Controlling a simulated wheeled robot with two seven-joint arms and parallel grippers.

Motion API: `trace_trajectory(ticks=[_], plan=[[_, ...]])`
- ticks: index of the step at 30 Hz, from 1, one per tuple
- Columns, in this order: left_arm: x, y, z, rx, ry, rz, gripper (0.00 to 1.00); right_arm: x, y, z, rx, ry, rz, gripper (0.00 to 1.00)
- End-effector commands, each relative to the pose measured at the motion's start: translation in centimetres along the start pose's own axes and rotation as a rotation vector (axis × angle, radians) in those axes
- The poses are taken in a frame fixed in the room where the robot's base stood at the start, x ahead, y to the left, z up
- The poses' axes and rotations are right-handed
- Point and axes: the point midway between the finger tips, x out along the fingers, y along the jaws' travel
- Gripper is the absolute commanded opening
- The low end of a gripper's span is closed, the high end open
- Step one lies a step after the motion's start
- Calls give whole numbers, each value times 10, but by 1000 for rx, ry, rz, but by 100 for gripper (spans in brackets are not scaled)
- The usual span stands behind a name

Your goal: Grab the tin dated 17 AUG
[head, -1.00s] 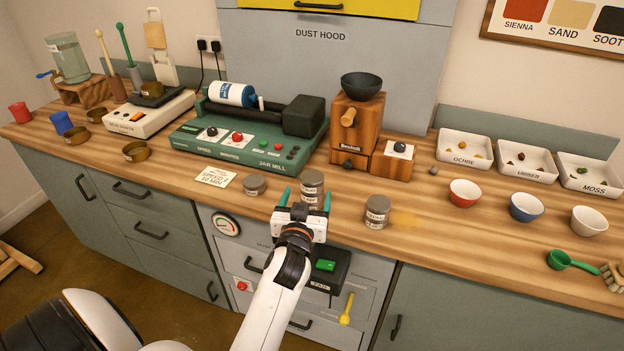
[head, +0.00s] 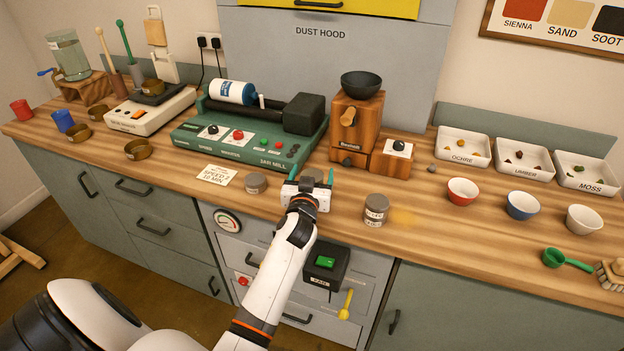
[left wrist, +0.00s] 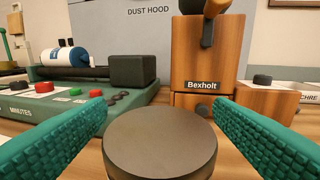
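Three grey tins stand near the front edge of the counter. The left tin (head: 256,183) is short. The middle tin (head: 311,175) is mostly hidden behind my left gripper (head: 311,180). The right tin (head: 376,209) is taller and has a pale label too small to read. My left gripper is open, its green fingers on either side of the middle tin. In the left wrist view, the lid of that tin (left wrist: 160,138) lies between the spread fingers, with gaps on both sides. No date can be read on any tin. My right gripper is not in view.
The green jar mill (head: 250,130) and the wooden Bexholt grinder (head: 356,125) stand behind the tins. A speed card (head: 214,175) lies left of them. Red (head: 463,191), blue (head: 524,205) and white bowls (head: 584,219) stand to the right.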

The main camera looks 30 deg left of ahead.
Motion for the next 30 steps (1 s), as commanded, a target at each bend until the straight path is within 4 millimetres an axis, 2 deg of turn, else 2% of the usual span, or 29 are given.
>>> trace_trajectory(ticks=[1, 8, 9, 17, 30], plan=[[0, 0, 0, 0, 0, 0, 68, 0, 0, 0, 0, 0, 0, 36], [0, 0, 0, 0, 1, 0, 30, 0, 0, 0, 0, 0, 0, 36], [0, 0, 0, 0, 0, 0, 29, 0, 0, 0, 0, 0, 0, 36], [0, 0, 6, -1, -1, 0, 29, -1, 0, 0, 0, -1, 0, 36], [-4, 0, 85, -2, -4, -1, 29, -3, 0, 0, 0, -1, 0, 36]])
